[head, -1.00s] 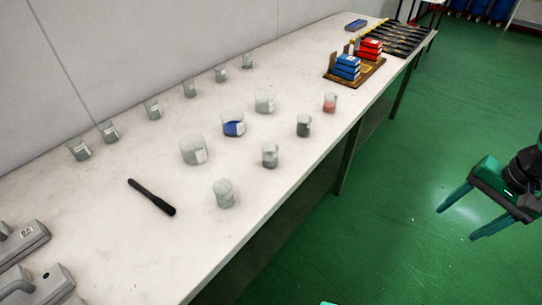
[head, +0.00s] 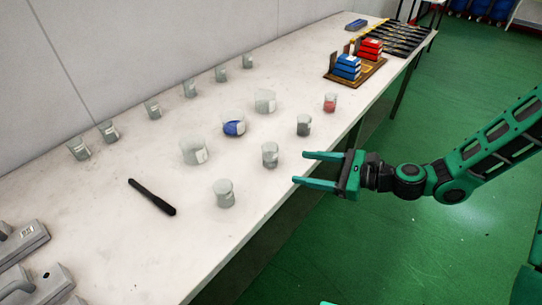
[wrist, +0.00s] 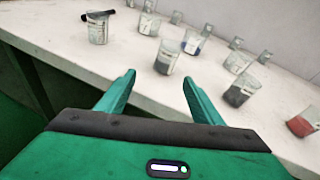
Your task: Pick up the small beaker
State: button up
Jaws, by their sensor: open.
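Several small beakers stand upright on the white table. One with grey contents (head: 270,156) is nearest my gripper (head: 299,168), which is open and empty, its fingers pointing left at the table's front edge. A gap remains between fingertips and beaker. In the wrist view this beaker (wrist: 166,58) is beyond and between my fingertips (wrist: 158,76). A clear small beaker (head: 224,194) stands nearer the front left. One with dark contents (head: 304,126) and one with red contents (head: 330,103) stand farther right along the edge. Which one the task means is not clear.
Larger beakers stand behind: two clear (head: 194,151) (head: 265,101) and one with blue contents (head: 234,125). Several small beakers line the wall. A black pen-like rod (head: 152,197) lies at left. A wooden rack (head: 371,79) with blue and red boxes stands at the far right.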

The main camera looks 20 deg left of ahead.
aim_at(270, 154)
jog(key=shift+w+a+r+m+t+y, duration=0.25)
jog(key=shift+a+m+y, duration=0.05)
jog(key=shift+a+m, duration=0.25)
jog(key=shift+w+a+r+m+t+y, duration=0.3)
jog(key=shift+a+m, duration=0.1)
jog(key=shift+m, duration=0.15)
jog(key=x, duration=1)
jog(key=shift+a+f, duration=0.2)
jog(key=c, duration=1.2)
